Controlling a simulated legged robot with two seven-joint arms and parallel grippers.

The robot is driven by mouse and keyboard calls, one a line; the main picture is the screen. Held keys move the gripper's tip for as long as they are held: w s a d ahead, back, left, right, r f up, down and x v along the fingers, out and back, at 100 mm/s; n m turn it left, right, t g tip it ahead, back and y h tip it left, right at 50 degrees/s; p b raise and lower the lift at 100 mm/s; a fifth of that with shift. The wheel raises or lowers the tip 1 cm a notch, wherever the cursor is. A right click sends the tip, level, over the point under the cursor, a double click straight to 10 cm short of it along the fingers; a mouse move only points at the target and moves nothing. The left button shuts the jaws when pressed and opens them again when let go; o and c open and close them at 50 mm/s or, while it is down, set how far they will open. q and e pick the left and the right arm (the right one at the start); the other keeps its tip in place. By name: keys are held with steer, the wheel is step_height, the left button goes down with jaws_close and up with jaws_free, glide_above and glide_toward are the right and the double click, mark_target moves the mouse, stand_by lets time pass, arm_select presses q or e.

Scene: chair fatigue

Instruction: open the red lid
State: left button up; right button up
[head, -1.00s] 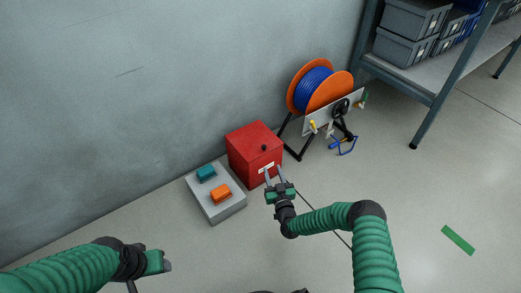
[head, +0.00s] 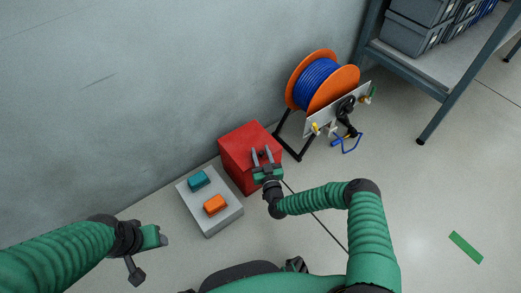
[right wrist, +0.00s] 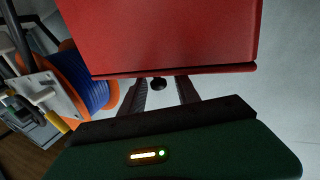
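A red box (head: 238,170) with a red lid (head: 244,139) stands on the floor against the wall; the lid looks closed. In the right wrist view the red lid (right wrist: 165,35) fills the top, with a small dark knob (right wrist: 158,84) just below its edge. My right gripper (head: 262,152) is at the front of the box, its two fingers apart and empty. In the right wrist view the fingers lie on either side of the knob; I cannot tell whether they touch it. My left gripper (head: 163,240) is at lower left, away from the box; its fingers are unclear.
A grey block (head: 208,222) with a teal piece (head: 199,179) and an orange piece (head: 215,204) stands left of the box. An orange reel of blue cable (head: 320,82) stands to the right. A shelf (head: 420,65) is at upper right.

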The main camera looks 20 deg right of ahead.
jaws_close()
stand_by(1.3)
